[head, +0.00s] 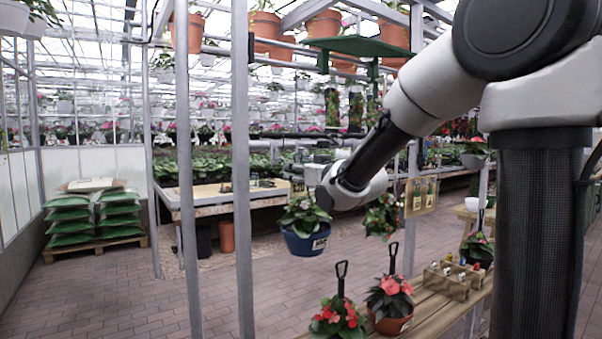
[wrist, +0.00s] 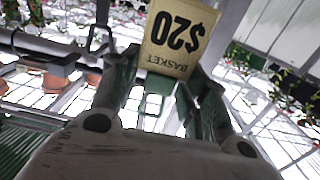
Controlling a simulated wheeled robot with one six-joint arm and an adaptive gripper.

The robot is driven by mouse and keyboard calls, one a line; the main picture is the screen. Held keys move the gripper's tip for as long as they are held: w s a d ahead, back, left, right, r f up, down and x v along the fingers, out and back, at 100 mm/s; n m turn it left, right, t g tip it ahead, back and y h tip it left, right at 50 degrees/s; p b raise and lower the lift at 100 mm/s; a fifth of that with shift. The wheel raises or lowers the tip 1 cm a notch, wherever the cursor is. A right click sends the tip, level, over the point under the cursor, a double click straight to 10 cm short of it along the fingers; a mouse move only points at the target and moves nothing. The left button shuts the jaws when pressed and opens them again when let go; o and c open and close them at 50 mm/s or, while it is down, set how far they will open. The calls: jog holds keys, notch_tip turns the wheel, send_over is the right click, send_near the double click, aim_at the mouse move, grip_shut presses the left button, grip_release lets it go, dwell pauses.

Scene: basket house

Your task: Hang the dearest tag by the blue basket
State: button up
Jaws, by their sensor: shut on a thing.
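My gripper (wrist: 160,78) is shut on a tan tag (wrist: 180,38) in the wrist view. The tag reads "$20" and "BASKET", upside down in that picture, and sticks out beyond the fingertips. In the head view my forearm comes in from the upper right and its end is left of the middle; the fingers are hard to make out there. No other price can be read.
A wooden bench (head: 440,302) at the lower right bears potted red flowers (head: 339,318) with black hooks and a wooden caddy (head: 446,281). A hanging plant (head: 383,217) and a tan board (head: 421,196) are right of the blue basket.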

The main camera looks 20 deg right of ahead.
jog(key=x, duration=0.7)
jog(key=shift+f, duration=0.25)
jog(key=shift+w, duration=0.15)
dwell(0.8)
jog(key=shift+x, duration=1.2)
jog(key=shift+a, duration=0.1)
jog(key=shift+w+a, duration=0.1)
jog(key=shift+w, duration=0.3)
jog(key=shift+w+f, duration=0.1)
jog(key=shift+f, duration=0.1)
jog(key=shift+f, duration=0.3)
